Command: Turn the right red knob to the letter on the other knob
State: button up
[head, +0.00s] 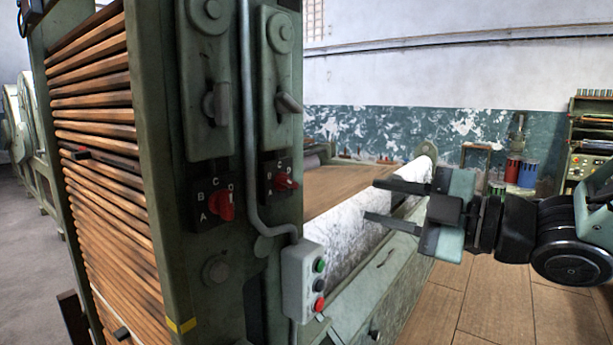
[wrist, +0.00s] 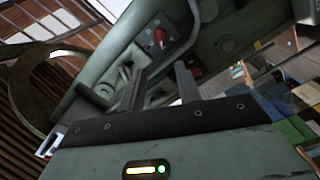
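The right red knob (head: 284,181) sits on a small black plate on the green machine post, with white letters C, D and A showing around it. The other red knob (head: 222,203) is on a similar plate to its left, lettered A, B, C and D. I cannot tell surely which letter either knob points to. My gripper (head: 372,203) is to the right of both knobs, clear of the post, fingers apart and empty, pointing left. In the wrist view, a red knob on a dark plate (wrist: 159,37) shows beyond the open fingers; I cannot tell which knob it is.
A grey button box (head: 303,281) with green, black and red buttons juts out below the right knob. A grey conduit (head: 248,130) runs between the knobs. Levers (head: 289,103) stick out above them. A pale roller (head: 350,245) lies behind and below my gripper.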

aim_at(292, 183)
jog(key=p+x, duration=0.3)
jog(key=x, duration=1.3)
jog(key=shift+p, duration=0.4)
grip_shut()
